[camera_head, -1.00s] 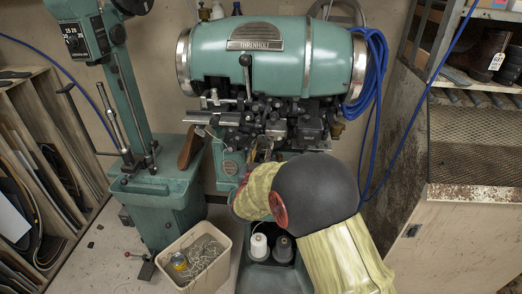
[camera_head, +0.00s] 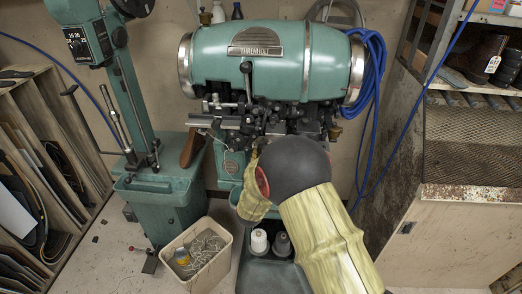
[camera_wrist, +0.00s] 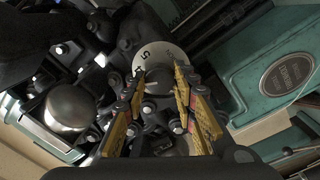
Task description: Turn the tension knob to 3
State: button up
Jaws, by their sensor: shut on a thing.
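The tension knob (camera_wrist: 154,87) sits in the middle of the wrist view, with a pale numbered dial (camera_wrist: 152,52) around its far side. A tilted numeral that looks like 5 shows on the dial; other marks are too small to read, and the pointer's setting cannot be told. My gripper (camera_wrist: 159,78) has a yellow finger on each side of the knob and is shut on it. In the head view, my arm covers the knob and the gripper in front of the teal stitcher (camera_head: 215,70).
Dark levers and bolts crowd the knob, and a rounded metal cap (camera_wrist: 68,107) stands to its left. In the head view, a bin (camera_head: 222,272) and thread spools (camera_head: 258,241) sit below. A blue hose (camera_head: 376,75) hangs at the right.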

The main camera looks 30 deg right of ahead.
jog(key=n+p, duration=0.2)
jog(key=n, duration=0.3)
jog(key=shift+n, duration=0.4)
dwell(0.3)
jog(key=o, duration=1.2)
jog(key=v, duration=1.2)
jog(key=shift+s+d+f, duration=0.1)
jog(key=shift+d, duration=0.05)
